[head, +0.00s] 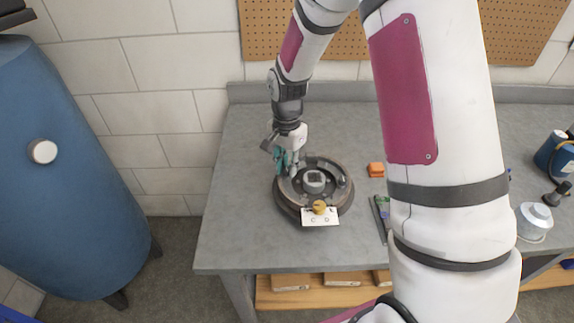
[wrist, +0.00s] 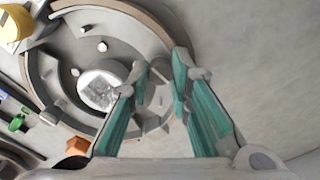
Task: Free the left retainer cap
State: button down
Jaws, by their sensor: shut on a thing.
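The round brake assembly (head: 346,192) lies flat on the grey bench, with curved shoes around a pale central hub (head: 314,181). The hub also shows in the wrist view (wrist: 100,88). My gripper (head: 287,169) reaches down over the left side of the assembly. In the wrist view, its teal-padded fingers (wrist: 163,76) stand beside the curved shoe (wrist: 152,22), with a small gap between their tips. They are shut on a small part at the left shoe, which I take for the left retainer cap. The fingers mostly hide it, and I cannot tell whether it is still seated.
A yellow knob-like thing (head: 319,206) and a white card (head: 321,219) are at the assembly's front edge. An orange block (head: 376,170) and slim tools (head: 381,215) lie to the right. The bench's left part (head: 237,205) is clear.

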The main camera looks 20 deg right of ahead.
jog(key=n, duration=0.8)
jog(key=shift+n, duration=0.4)
jog(key=n, duration=0.3)
jog(key=shift+n+p, duration=0.3)
jog(key=shift+n, duration=2)
jog(key=c, duration=1.4)
grip_release()
jog(key=shift+c, duration=0.2)
